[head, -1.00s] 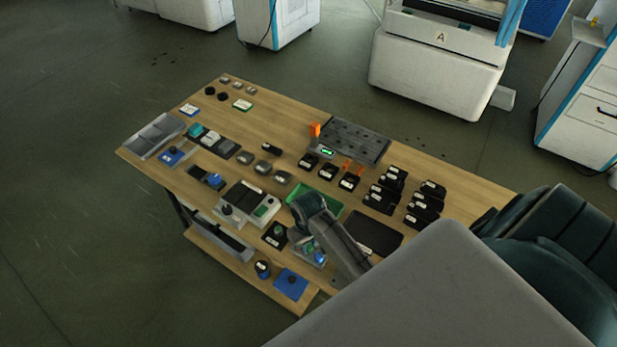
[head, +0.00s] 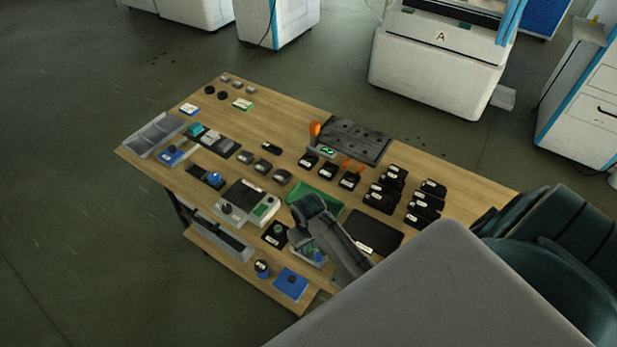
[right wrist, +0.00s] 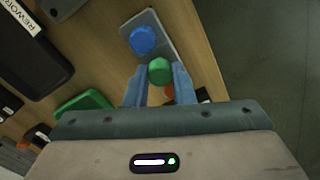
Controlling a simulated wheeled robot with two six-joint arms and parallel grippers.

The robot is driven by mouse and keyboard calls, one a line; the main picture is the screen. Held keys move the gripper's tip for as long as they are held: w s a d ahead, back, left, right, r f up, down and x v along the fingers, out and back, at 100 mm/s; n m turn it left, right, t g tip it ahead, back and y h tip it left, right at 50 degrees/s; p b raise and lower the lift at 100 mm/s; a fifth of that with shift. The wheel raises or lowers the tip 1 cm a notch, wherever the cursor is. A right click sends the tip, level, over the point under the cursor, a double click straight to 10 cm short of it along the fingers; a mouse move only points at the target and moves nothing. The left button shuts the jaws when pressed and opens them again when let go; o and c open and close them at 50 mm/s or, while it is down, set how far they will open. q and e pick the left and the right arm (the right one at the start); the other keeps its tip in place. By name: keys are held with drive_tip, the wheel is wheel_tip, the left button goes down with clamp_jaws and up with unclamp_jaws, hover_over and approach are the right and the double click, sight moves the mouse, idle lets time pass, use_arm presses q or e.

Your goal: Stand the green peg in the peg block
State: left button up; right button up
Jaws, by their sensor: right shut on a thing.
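The green peg (right wrist: 159,70) shows as a green round top between the fingers of my right gripper (right wrist: 160,84) in the right wrist view. The gripper is shut on it. The peg block (right wrist: 153,22) is a grey block with a blue peg (right wrist: 144,41) in its far part. The green peg overlaps the block's near end; I cannot tell whether it is in a hole or above it. In the head view the block (head: 322,264) lies near the table's front edge, partly hidden by my right gripper (head: 306,246). My left gripper is not in view.
A green tray (head: 325,203) lies just behind my right arm, and a dark tray (head: 373,233) to its right. A black holder (head: 274,235) is left of the peg block, with a blue plate (head: 291,284) in front. Many small parts crowd the table (head: 290,130).

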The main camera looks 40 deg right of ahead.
drive_tip(key=shift+f, duration=0.65)
drive_tip(key=o, duration=1)
drive_tip(key=shift+o, duration=0.2)
drive_tip(key=shift+r, duration=0.1)
drive_tip(key=shift+r+p, duration=0.3)
drive_tip(key=shift+r, duration=3.1)
